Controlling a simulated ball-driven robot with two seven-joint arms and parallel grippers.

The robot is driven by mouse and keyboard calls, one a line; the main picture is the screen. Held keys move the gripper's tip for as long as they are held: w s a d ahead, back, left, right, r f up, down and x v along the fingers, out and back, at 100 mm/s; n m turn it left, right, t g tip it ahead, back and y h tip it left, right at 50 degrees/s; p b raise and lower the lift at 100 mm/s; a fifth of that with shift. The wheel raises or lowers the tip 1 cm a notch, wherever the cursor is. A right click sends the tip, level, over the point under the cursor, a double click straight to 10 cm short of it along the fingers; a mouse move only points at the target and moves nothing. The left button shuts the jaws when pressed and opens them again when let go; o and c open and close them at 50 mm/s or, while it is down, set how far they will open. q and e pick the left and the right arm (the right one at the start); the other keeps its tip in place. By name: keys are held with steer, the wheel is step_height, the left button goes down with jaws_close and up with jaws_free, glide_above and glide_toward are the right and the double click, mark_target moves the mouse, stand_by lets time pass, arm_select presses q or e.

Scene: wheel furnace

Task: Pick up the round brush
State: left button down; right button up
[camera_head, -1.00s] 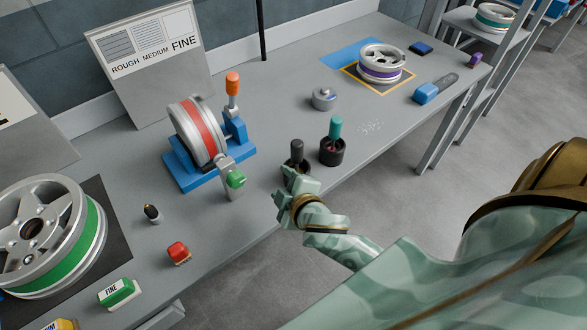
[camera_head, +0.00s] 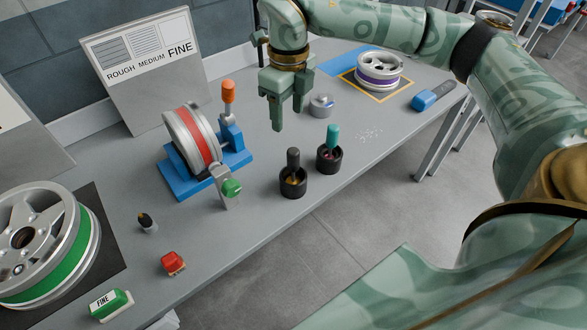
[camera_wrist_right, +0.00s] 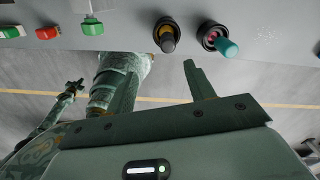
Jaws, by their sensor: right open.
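Two tools stand upright in black cups on the bench: one with a dark grey handle (camera_head: 293,159), and one with a teal handle (camera_head: 332,137). Their lower ends are hidden in the cups, so I cannot tell which is the round brush. Both show in the right wrist view, the dark tool (camera_wrist_right: 167,41) and the teal one (camera_wrist_right: 226,47). My right gripper (camera_head: 287,122) is open and empty, above the bench behind the cups, with fingers pointing down. What looks like my left gripper (camera_wrist_right: 75,87) shows small in the right wrist view, apart from the cups.
A blue stand (camera_head: 180,178) with a red-banded wheel is left of the cups. A lidded metal pot (camera_head: 321,106) stands behind them. A purple-banded wheel (camera_head: 379,72) lies at the back right. A red block (camera_head: 173,262) and a green block (camera_head: 110,304) lie front left.

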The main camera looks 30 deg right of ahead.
mark_target(293, 159)
steer(key=f+b, duration=0.1)
steer(key=f, duration=0.6)
steer(key=f+b, duration=0.1)
steer(key=f, duration=0.3)
steer(key=shift+d+b, duration=0.3)
steer(key=shift+d, duration=0.05)
steer(key=f, duration=0.1)
steer(key=f+b, duration=0.1)
steer(key=f, duration=0.3)
steer(key=shift+d+f, duration=0.1)
steer(key=shift+d, duration=0.2)
steer(key=shift+c, duration=0.3)
steer(key=c, duration=1)
